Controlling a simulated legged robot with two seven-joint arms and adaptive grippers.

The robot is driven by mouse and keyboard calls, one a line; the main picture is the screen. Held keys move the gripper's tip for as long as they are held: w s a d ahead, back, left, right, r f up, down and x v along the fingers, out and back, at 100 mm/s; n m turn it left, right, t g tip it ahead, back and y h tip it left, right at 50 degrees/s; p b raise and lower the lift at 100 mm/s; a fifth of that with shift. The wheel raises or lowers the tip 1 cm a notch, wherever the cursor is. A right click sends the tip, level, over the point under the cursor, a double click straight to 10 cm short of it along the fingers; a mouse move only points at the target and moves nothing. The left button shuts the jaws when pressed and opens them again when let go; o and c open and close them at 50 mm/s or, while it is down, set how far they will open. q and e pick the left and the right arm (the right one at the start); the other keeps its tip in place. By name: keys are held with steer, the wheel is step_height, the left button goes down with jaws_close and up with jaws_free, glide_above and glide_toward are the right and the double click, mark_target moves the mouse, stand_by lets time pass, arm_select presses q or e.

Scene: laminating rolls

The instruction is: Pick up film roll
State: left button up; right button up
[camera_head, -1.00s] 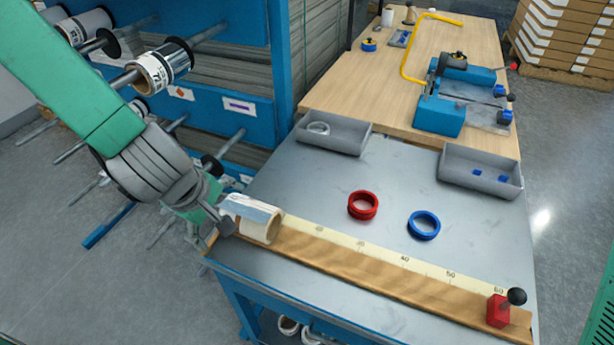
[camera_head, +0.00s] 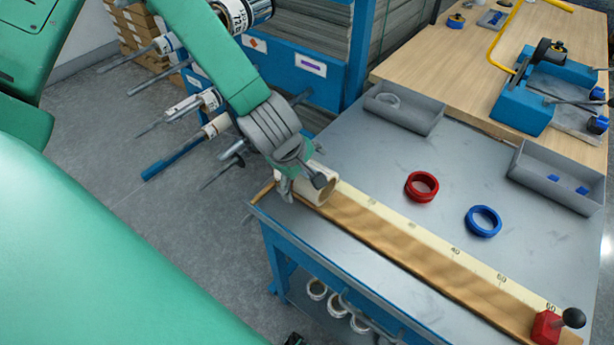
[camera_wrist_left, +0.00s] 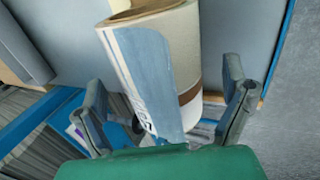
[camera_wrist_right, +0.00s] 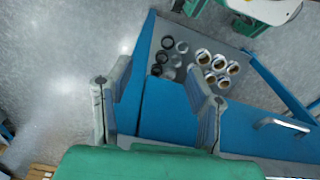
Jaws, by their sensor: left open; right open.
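A film roll (camera_head: 318,187) lies at the left end of the ruler board on the grey table, partly hidden by my left gripper (camera_head: 306,188). In the left wrist view the film roll (camera_wrist_left: 165,60) is pale with a bluish label and a brown band, and it lies between the two open fingers of my left gripper (camera_wrist_left: 170,110). The fingers stand apart on either side of it; I cannot tell whether either touches it. My right gripper (camera_wrist_right: 158,105) is open and empty in the right wrist view, with the blue table frame beyond it.
A red ring (camera_head: 422,187) and a blue ring (camera_head: 483,222) lie on the table (camera_head: 390,155). Two grey trays (camera_head: 405,112) (camera_head: 556,178) stand at its back. A red stop (camera_head: 547,327) with a black knob sits at the board's right end. A blue rack (camera_head: 320,75) with rolls stands behind.

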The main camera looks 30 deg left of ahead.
arm_select(q)
steer(key=shift+a+x, duration=0.25)
steer(key=shift+x, duration=0.9)
steer(key=shift+d+r, duration=0.1)
steer(key=shift+d, duration=0.05)
steer(key=shift+c, duration=0.4)
steer(key=shift+d, duration=0.15)
steer(key=c, duration=1.4)
steer(key=shift+o, duration=0.2)
steer(key=shift+r, duration=0.15)
